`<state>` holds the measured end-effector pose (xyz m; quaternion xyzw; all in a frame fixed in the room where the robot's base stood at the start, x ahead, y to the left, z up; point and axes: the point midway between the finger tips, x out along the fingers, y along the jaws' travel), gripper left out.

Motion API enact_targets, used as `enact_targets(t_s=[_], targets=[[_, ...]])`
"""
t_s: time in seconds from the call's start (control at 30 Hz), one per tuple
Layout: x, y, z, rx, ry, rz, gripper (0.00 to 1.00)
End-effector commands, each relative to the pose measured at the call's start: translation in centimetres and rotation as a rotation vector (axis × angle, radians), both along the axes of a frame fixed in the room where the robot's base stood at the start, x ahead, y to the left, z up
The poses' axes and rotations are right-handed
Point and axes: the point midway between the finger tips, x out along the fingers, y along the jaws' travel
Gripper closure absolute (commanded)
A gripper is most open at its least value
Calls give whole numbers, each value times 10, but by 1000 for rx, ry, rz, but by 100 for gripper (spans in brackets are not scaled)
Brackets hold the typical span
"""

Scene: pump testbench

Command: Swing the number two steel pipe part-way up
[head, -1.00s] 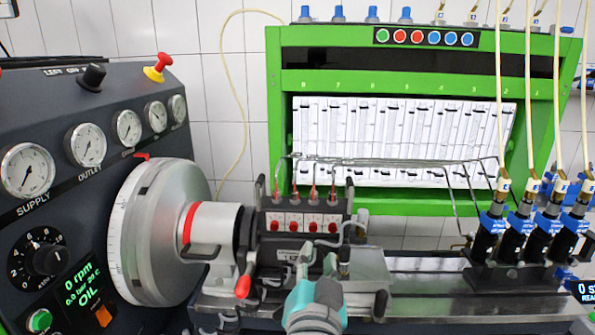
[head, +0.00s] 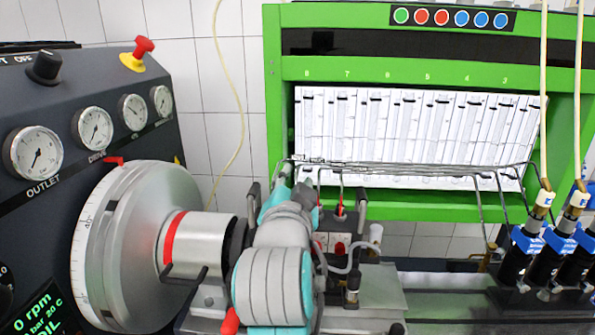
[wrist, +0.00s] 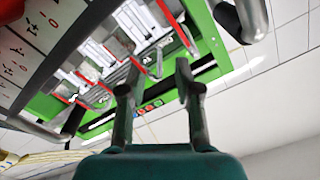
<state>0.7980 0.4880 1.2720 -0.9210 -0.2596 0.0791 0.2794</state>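Several thin steel pipes (head: 430,172) run side by side from above the pump to the right, then bend down toward the blue and black injectors (head: 540,250). I cannot tell which one is number two. The pump (head: 340,240) has red-marked outlets and is partly hidden behind my arm. My gripper (head: 295,178) is raised over the pump at the pipes' left end. In the wrist view my gripper (wrist: 156,78) has its two fingers apart, with no pipe clearly held between them. Red and grey pipe parts (wrist: 140,68) show beyond the fingers.
A green frame (head: 270,110) with measuring tubes stands behind the pipes. A large silver flywheel (head: 125,250) and the gauge panel (head: 60,190) are at the left. Pale hoses (head: 543,100) hang at the right. Dark upright handles (head: 361,205) rise beside the pump.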

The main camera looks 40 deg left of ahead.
Motion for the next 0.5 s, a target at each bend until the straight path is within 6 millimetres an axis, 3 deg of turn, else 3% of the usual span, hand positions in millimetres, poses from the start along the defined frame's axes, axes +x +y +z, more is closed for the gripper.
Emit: enact_targets(t_s=[0.2, 0.5], targets=[[26, 16, 0, 0, -1, -1, 67], [37, 23, 0, 0, 0, 1, 67]])
